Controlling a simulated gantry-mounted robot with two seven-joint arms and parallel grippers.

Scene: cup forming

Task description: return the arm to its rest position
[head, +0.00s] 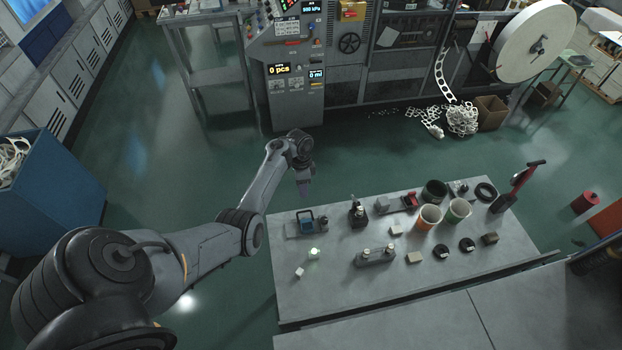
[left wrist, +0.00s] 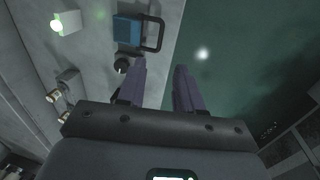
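My left arm comes in from the left side of the head view and reaches to the far left corner of the grey worktable (head: 330,294). My left gripper (head: 304,190) hangs fingers-down near the table's far edge. In the left wrist view its two purple fingers (left wrist: 161,72) are apart, with nothing between them. They show beside a blue block-like item with a dark handle, and dark green floor is beyond the table edge. The same blue item (head: 306,224) sits on the table in the head view. My right gripper is not in view.
A control cabinet (head: 290,75) stands behind. A blue bin (head: 55,195) is at left. The table's front left is mostly clear.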

